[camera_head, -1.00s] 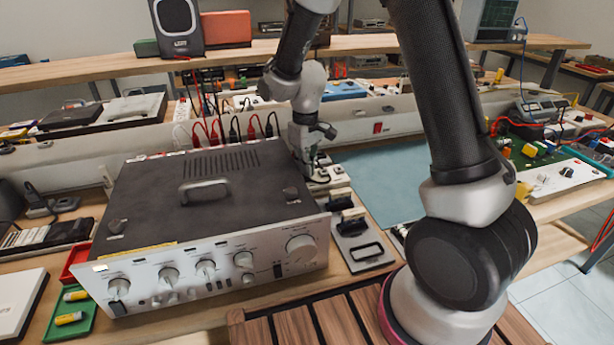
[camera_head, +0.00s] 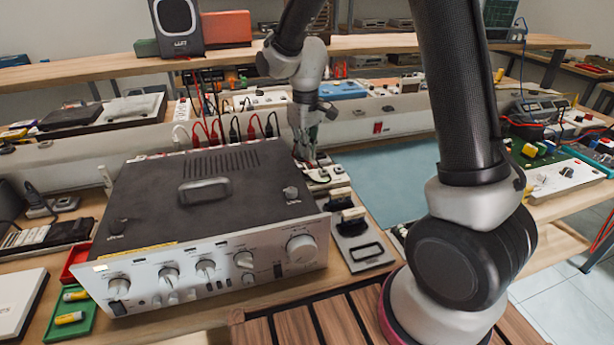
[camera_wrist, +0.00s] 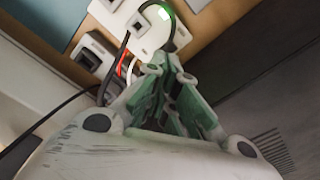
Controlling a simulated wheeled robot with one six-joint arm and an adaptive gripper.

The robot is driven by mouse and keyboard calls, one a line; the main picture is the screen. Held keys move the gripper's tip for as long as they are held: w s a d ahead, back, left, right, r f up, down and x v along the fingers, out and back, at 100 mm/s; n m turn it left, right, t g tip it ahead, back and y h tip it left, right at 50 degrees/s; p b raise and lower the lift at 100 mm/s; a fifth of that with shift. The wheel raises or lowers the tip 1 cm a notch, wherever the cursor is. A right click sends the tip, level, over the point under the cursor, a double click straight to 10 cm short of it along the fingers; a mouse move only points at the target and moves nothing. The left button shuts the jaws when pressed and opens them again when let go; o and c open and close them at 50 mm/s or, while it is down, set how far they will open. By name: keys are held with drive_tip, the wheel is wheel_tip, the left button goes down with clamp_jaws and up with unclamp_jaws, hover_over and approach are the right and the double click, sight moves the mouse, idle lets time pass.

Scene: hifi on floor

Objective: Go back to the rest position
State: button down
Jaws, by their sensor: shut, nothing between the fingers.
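My gripper (camera_head: 308,158) is at the back right corner of the silver and black amplifier (camera_head: 205,185), above a white power strip (camera_head: 318,176). In the wrist view my gripper (camera_wrist: 165,72) is shut, its green-grey fingers close together with nothing between them. Past the fingertips, the white strip (camera_wrist: 112,14) shows a plug and a lit green light. The gripper looks apart from the strip, though the exact gap is hard to tell.
Red and black plugs (camera_head: 235,130) with cables stand behind the amplifier. A black-handled plate (camera_head: 362,250) lies to its right. A blue-grey mat (camera_head: 385,180) beyond is clear. Green and red trays (camera_head: 75,310) sit at front left. A shelf (camera_head: 350,45) crosses the back.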

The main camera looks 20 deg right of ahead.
drive_tip(key=shift+r, duration=0.65)
drive_tip(key=shift+m+g, duration=0.4)
drive_tip(key=shift+g, duration=0.2)
drive_tip(key=s, duration=0.1)
drive_tip(key=s+d, duration=0.1)
drive_tip(key=s, duration=0.2)
drive_tip(key=shift+d+f, duration=0.15)
drive_tip(key=shift+f, duration=0.25)
drive_tip(key=s+d+r+m+t, duration=0.2)
drive_tip(key=s+d+r, duration=0.4)
drive_tip(key=s, duration=0.5)
drive_tip(key=s+d+r+m+t, duration=0.3)
drive_tip(key=s+d+r, duration=0.4)
drive_tip(key=s+r, duration=0.4)
drive_tip(key=shift+d+t, duration=0.3)
